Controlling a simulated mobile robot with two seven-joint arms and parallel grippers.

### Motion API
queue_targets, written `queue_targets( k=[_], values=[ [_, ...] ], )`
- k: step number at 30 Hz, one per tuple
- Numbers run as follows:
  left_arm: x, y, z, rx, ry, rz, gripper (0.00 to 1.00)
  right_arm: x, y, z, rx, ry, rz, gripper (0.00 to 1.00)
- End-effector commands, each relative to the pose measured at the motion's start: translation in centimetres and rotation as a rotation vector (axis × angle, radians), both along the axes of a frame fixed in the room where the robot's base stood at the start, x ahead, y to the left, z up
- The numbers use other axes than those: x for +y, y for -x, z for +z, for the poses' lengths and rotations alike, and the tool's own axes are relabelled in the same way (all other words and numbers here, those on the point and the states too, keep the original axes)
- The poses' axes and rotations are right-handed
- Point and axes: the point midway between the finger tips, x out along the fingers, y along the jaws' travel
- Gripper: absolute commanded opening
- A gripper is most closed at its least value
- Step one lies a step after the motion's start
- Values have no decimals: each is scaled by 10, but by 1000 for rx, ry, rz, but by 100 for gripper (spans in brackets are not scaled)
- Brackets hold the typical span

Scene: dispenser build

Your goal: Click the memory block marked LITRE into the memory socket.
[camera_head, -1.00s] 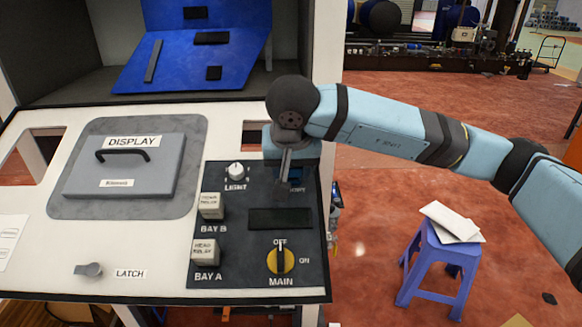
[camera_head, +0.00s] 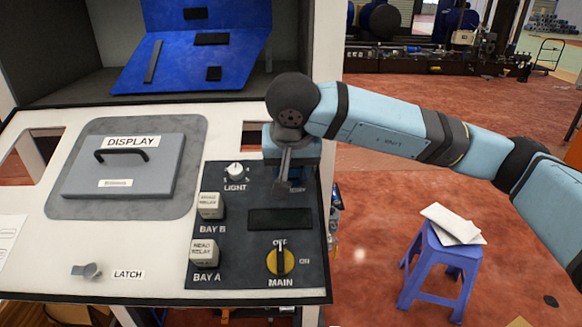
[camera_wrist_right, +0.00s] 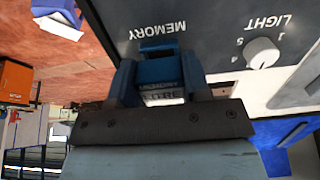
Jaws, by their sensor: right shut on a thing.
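My right gripper (camera_head: 284,188) is over the top right of the dark control panel (camera_head: 222,262), at the spot labelled MEMORY. In the right wrist view the gripper (camera_wrist_right: 160,72) is shut on a blue memory block (camera_wrist_right: 160,68). The block's white label is partly covered, but "MEMORY" and "LITRE" can be read in part. The block's far end is at the panel by the printed MEMORY word. The socket is hidden behind block and fingers, so I cannot tell how deep the block sits. My left gripper is not in view.
A LIGHT knob (camera_head: 235,172) is close left of the gripper. Two relay blocks (camera_head: 209,206) and a yellow MAIN switch (camera_head: 281,261) sit lower on the panel. A DISPLAY lid (camera_head: 124,172) lies left. A blue sloped board (camera_head: 196,53) stands behind. A stool (camera_head: 441,262) stands right.

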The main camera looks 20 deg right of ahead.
Motion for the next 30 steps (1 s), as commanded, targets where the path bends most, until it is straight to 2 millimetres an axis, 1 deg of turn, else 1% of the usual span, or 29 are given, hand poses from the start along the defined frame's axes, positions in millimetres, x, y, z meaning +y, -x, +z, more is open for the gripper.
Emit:
queue_targets(
  k=[22, 30],
  values=[
    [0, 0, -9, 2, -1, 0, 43, 0, 0, -1, 0, 0, 0, 15],
    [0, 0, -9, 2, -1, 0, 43, 0, 0, 0, 0, 0, 0, 15]
  ],
)
